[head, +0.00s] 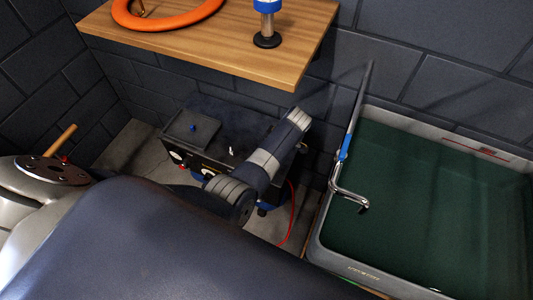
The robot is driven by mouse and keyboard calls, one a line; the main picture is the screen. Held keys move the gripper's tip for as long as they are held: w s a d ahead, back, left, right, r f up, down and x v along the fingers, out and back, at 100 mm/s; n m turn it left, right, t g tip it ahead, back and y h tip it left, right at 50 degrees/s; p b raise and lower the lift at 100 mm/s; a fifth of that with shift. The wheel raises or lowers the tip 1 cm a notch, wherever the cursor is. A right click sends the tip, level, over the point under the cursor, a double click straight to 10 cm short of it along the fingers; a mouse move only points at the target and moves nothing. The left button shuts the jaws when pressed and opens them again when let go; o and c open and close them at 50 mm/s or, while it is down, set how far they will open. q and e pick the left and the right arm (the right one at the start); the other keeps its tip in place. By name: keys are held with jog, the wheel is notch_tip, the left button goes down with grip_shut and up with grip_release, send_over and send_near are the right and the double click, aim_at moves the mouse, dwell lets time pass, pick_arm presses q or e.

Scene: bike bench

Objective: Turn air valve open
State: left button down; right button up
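A dark box-like unit (190,158) stands low against the wall, with small round dials on its front and a flat panel on top bearing a blue knob (193,127). A small white lever (231,151) sticks up beside it. I cannot tell which of these fittings is the air valve, or how it is set. A dark cylinder with grey bands (262,163) lies across the unit's right side and hides part of it. I cannot tell if it is one of my arm links. Neither of my grippers shows in the head view.
A wooden shelf (215,48) overhangs the unit, with an orange ring (165,16) and a blue-topped stand (267,22). A grey basin with a green interior (430,195) is at right, a chrome spout (350,196) at its left edge. A red hose (288,215) runs down between.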

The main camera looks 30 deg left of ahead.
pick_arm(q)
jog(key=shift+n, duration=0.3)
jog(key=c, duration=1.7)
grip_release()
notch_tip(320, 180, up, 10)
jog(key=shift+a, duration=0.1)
